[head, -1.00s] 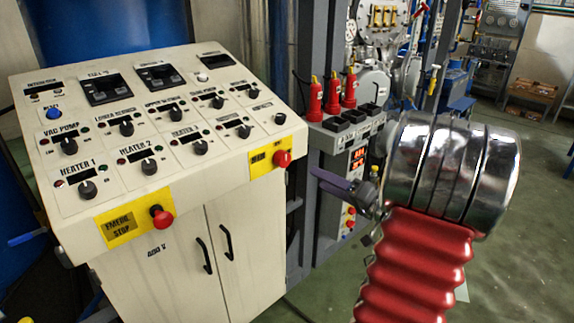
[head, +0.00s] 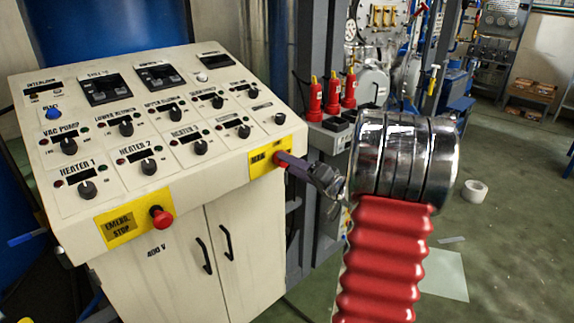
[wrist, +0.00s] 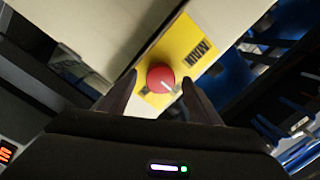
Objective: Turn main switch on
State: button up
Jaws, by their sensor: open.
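The main switch is a round red knob on a yellow plate at the right end of the cabinet's front edge. In the wrist view the red knob (wrist: 160,79) shows whole, with a pale mark on its face, and the yellow plate (wrist: 190,50) reads MAIN. My gripper (wrist: 163,95) is open, with one dark finger on each side of the knob; I cannot tell whether they touch it. In the head view my gripper (head: 283,160) reaches the plate (head: 262,162) from the right, and its fingers hide most of the knob.
The white control cabinet (head: 230,130) carries several black knobs on its sloped top. A red emergency stop (head: 161,217) sits left of the main switch on the same edge. Red bottles (head: 333,94) stand on a ledge behind. A white roll (head: 475,190) lies on the floor at right.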

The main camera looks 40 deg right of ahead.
jog(key=shift+w+a, duration=0.1)
jog(key=shift+w, duration=0.75)
jog(key=shift+c, duration=0.2)
